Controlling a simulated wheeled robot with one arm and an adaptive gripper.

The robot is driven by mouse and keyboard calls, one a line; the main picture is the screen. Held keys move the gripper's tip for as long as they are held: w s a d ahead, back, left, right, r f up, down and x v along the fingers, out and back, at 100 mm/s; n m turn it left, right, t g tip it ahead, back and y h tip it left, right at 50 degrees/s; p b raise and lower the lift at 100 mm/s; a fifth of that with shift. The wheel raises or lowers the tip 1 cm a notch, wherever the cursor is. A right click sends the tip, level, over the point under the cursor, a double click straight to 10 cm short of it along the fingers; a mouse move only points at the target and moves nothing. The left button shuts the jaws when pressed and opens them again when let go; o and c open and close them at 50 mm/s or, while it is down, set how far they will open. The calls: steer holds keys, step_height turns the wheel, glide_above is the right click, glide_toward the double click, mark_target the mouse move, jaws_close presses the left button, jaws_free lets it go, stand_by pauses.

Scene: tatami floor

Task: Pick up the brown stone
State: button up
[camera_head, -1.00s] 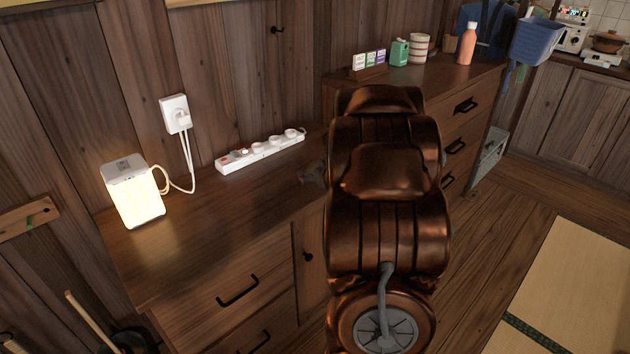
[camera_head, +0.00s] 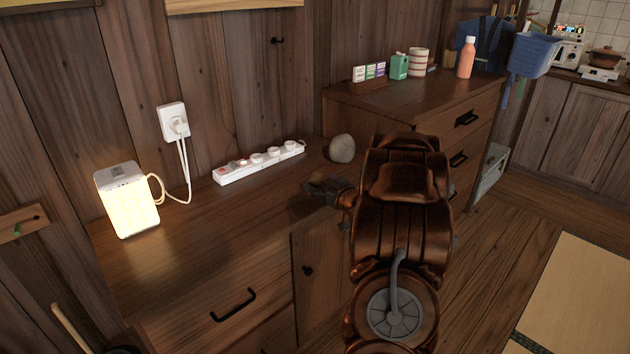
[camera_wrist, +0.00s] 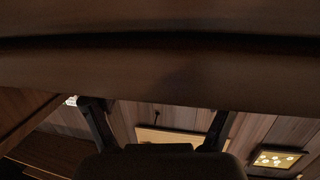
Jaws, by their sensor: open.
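A rounded grey-brown stone (camera_head: 342,148), the only stone I see, sits on the low wooden cabinet top (camera_head: 215,215), beside the taller cabinet's side. In the head view my gripper (camera_head: 316,187) is nearer the camera than the stone and a little left of it, apart from it. It is small and dark there. In the wrist view the two fingers of my gripper (camera_wrist: 155,112) are spread apart with nothing between them. The stone is not recognisable in the wrist view, where a dark brown surface fills the upper part.
A white power strip (camera_head: 260,162) lies along the wall left of the stone. A glowing lamp (camera_head: 127,203) stands farther left. The taller cabinet (camera_head: 350,108) rises just right of the stone, with bottles and small boxes on top. The low top's front is clear.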

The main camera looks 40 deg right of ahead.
mark_target(318, 180)
steer(key=x, duration=0.4)
steer(key=shift+d+r, duration=0.15)
steer(key=shift+c, duration=0.4)
steer(key=c, duration=1.2)
